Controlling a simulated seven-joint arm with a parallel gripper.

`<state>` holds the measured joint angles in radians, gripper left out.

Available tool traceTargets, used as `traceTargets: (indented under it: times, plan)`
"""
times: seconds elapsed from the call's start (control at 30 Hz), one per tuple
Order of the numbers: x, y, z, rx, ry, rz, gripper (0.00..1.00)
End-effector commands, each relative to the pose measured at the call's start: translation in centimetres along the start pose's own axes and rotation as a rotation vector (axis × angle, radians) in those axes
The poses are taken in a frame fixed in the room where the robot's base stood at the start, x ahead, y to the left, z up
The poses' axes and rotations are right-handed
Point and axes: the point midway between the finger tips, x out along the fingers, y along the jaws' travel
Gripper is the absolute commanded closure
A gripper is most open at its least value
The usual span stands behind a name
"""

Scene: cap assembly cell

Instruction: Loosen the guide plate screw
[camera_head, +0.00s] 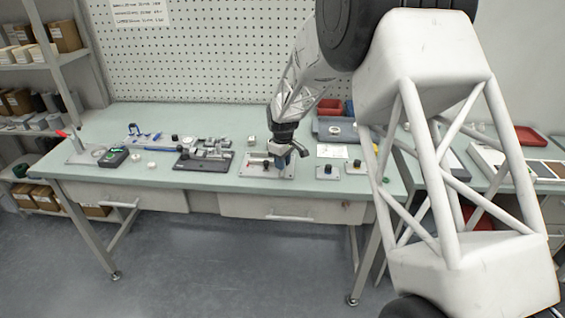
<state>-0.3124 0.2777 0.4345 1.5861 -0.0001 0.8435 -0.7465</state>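My gripper (287,160) points down over a light metal base plate (284,175) near the front middle of the green bench. A small dark knob and a few fittings stand on that plate, close to the fingers. The fingers are small and partly merge with the fittings behind them, so I cannot tell whether they are open, shut or touching anything. The guide plate screw cannot be made out at this size; it may be hidden by my gripper or be one of the small parts on the plate.
A dark fixture (203,161) with grey blocks sits left of the base plate. Two small plates with black knobs (327,170) stand to its right. A blue-grey tray (336,131) and red bin (330,106) lie behind. A pegboard (200,55) closes the back.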

Motion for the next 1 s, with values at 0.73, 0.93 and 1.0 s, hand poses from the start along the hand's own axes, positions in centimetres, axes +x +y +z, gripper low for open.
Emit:
traceTargets:
  times: [0.73,0.93,1.0]
  plan:
    - [-1.7,0.0,-0.1,0.000,0.002,0.001,0.50]
    - [-4.1,0.0,-0.1,0.000,0.002,0.002,0.50]
    - [-5.0,0.1,-0.1,0.000,0.002,0.002,0.50]
